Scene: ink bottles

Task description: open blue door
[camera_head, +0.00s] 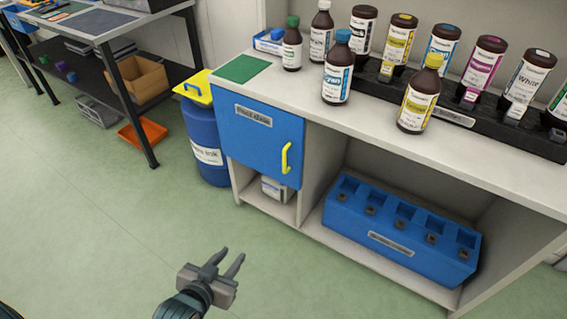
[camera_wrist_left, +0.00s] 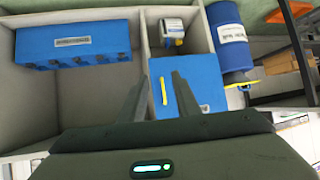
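The blue door (camera_head: 258,140) is shut on the front of the white bench, at its left end. It has a yellow vertical handle (camera_head: 285,158) near its right edge and a label plate near its top. My left gripper (camera_head: 231,256) is open and empty, in front of and below the door, apart from the handle. In the left wrist view, which is turned upside down, the door (camera_wrist_left: 205,82) and handle (camera_wrist_left: 163,91) show beyond my spread fingers (camera_wrist_left: 161,82). My right gripper is not in view.
Bottles, including a cyan-labelled one (camera_head: 337,72), stand on the bench top (camera_head: 300,95) with a black rack. A blue slotted box (camera_head: 400,232) sits in the open shelf right of the door. A blue drum (camera_head: 205,140) stands left. The floor before the door is clear.

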